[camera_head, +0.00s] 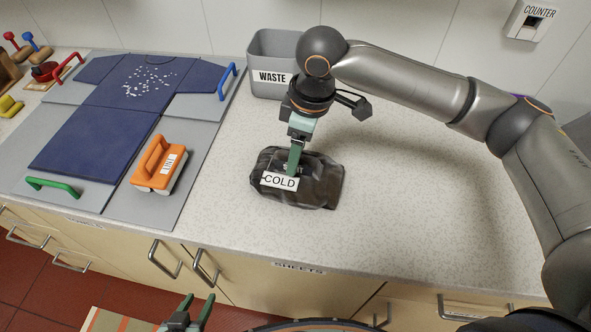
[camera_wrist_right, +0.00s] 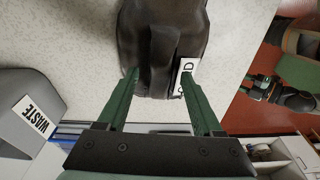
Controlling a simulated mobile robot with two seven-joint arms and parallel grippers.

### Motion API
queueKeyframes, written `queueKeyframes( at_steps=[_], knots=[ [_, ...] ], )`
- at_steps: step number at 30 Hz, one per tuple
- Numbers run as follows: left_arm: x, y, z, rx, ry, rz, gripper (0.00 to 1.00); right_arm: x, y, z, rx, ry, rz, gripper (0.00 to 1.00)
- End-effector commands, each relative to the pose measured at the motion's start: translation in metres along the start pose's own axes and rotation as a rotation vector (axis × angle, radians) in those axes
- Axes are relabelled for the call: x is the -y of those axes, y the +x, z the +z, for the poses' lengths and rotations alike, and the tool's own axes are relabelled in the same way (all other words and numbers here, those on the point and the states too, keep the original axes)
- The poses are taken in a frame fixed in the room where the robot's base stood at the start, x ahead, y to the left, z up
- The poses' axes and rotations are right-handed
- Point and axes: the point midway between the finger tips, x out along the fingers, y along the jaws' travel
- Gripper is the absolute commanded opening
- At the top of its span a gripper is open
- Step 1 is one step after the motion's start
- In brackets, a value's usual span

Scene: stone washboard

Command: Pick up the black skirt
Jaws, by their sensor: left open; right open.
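The black skirt (camera_head: 325,185) is a dark folded bundle on the light speckled counter. A white COLD tag (camera_head: 280,181) shows at its front left. My right gripper (camera_head: 293,172) points down over the bundle behind the tag. In the right wrist view my right gripper (camera_wrist_right: 160,85) is open, with its fingers either side of a fold of the skirt (camera_wrist_right: 165,40); the tag lies by the right finger. I cannot tell whether the fingers touch the cloth. My left gripper (camera_head: 199,299) is open and empty, low in front of the counter.
A grey WASTE bin (camera_head: 265,50) stands behind the skirt. To the left, a dark blue garment (camera_head: 85,130) with white bits lies on grey boards, with an orange-handled tool (camera_head: 157,165) and blue and green handles (camera_head: 52,187). The counter right of the skirt is clear.

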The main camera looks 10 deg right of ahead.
Motion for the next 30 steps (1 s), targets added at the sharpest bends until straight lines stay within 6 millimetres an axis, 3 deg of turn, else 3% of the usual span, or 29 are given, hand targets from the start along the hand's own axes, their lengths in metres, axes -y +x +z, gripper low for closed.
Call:
queueKeyframes(
  at_steps=[8, 26, 30],
  knots=[
    [0.0002, 0.0004, -0.0008, -0.002, 0.000, 0.000, 0.50, 0.0000, 0.0033, -0.0005, -0.002, 0.000, 0.001, 0.68],
    [0.0003, 0.0007, -0.0015, -0.003, 0.001, 0.000, 0.50, 0.0001, 0.0029, -0.0006, -0.002, -0.001, 0.001, 0.00],
    [0.0003, 0.0007, -0.0015, -0.003, 0.001, 0.000, 0.50, 0.0001, 0.0028, -0.0006, -0.002, -0.001, 0.001, 0.00]
  ],
)
